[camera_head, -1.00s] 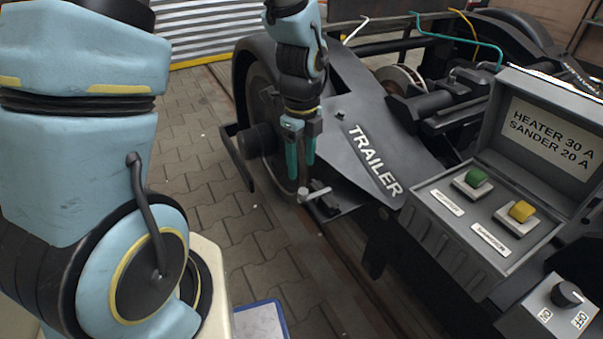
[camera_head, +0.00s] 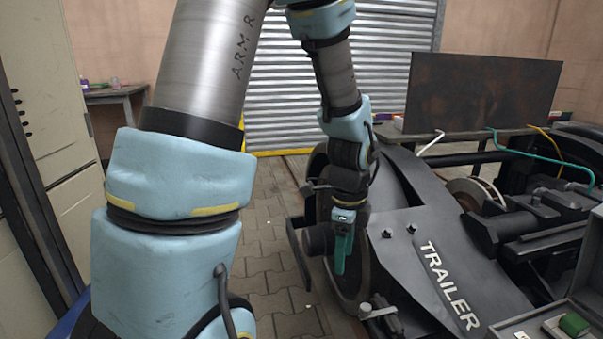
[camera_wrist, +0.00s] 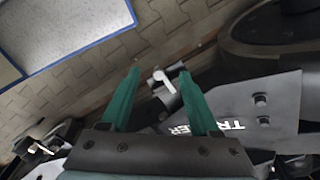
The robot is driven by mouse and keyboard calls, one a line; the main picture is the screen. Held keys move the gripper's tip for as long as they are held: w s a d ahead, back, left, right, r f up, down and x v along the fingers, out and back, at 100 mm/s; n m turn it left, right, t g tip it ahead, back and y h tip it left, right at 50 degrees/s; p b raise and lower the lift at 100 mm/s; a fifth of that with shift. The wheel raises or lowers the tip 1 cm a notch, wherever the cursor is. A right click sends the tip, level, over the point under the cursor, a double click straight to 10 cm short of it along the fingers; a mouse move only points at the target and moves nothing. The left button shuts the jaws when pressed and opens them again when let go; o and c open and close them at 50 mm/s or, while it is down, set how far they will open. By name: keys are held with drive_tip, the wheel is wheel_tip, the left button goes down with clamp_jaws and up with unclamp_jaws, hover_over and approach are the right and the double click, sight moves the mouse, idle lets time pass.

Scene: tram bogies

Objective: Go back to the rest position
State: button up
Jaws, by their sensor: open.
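My gripper (camera_head: 342,262) hangs over the left end of the dark bogie marked TRAILER (camera_head: 412,215). Its teal fingers point down and overlap in the head view. In the wrist view my gripper (camera_wrist: 160,74) is open, its two fingers apart with nothing held. A small pale metal handle (camera_head: 378,309) on the bogie's edge lies below and right of the fingertips, apart from them. The handle also shows in the wrist view (camera_wrist: 163,79), beyond the gap between the fingers.
A grey control box with a green button (camera_head: 573,325) is cut off at the lower right. A rusty dark panel (camera_head: 483,90) stands behind the bogie. Beige cabinets (camera_head: 48,110) stand at the left. Paved floor (camera_head: 262,235) is clear left of the bogie.

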drive_tip(key=a+r+n+t, duration=0.1)
drive_tip(key=a+r+n, duration=0.2)
drive_tip(key=a+n, duration=0.7)
drive_tip(key=a+r+n, duration=0.3)
drive_tip(key=a+n, duration=0.5)
drive_tip(key=n, duration=0.4)
wheel_tip(320, 180, up, 18)
drive_tip(key=p, duration=1.9)
drive_tip(key=shift+d, duration=0.2)
drive_tip(key=shift+f, duration=0.15)
